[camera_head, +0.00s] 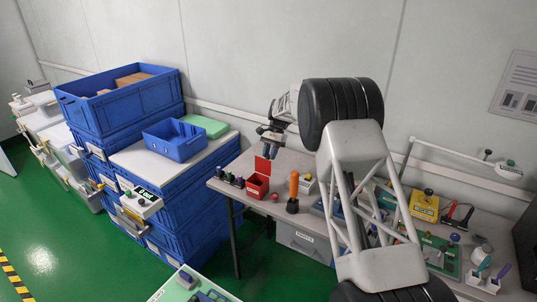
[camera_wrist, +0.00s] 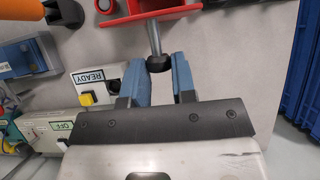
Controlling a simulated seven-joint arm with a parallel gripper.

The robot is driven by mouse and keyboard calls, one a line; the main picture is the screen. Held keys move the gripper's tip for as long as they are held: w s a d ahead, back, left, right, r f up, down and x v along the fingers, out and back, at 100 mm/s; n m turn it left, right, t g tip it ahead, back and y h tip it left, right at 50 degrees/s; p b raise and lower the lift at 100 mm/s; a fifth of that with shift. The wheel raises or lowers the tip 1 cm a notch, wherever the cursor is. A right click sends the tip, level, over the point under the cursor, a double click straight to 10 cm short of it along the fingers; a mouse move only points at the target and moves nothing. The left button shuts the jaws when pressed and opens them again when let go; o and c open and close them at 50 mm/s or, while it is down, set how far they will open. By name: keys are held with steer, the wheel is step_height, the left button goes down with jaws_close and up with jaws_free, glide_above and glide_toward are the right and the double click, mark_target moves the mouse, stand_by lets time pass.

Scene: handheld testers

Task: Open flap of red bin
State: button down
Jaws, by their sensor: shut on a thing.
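The red bin (camera_head: 257,187) sits on the grey bench near its left end. Its red flap (camera_head: 262,165) stands raised, roughly upright, above the bin. My gripper (camera_head: 267,135) is just above the flap. In the wrist view, my gripper's blue fingers (camera_wrist: 160,78) are on either side of a black knob (camera_wrist: 158,64) on a metal rod (camera_wrist: 154,38). The rod runs up to a red part (camera_wrist: 165,13) of the bin or flap. The fingers are shut on this knob. Most of the bin is outside the wrist view.
A small red knob (camera_head: 275,197) is close by. Dark small items (camera_head: 229,178) lie left of the bin. Stacked blue crates (camera_head: 190,190) stand left of the bench.

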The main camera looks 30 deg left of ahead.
steer(key=shift+f, duration=0.25)
steer(key=c, duration=0.9)
jaws_free()
steer(key=shift+c, duration=0.2)
steer(key=shift+r, duration=0.1)
steer(key=shift+w+r, duration=0.1)
steer(key=v, duration=0.7)
steer(key=shift+w+r, duration=0.15)
steer(key=shift+r, duration=0.1)
steer(key=shift+s, duration=1.5)
steer(key=shift+r, duration=0.15)
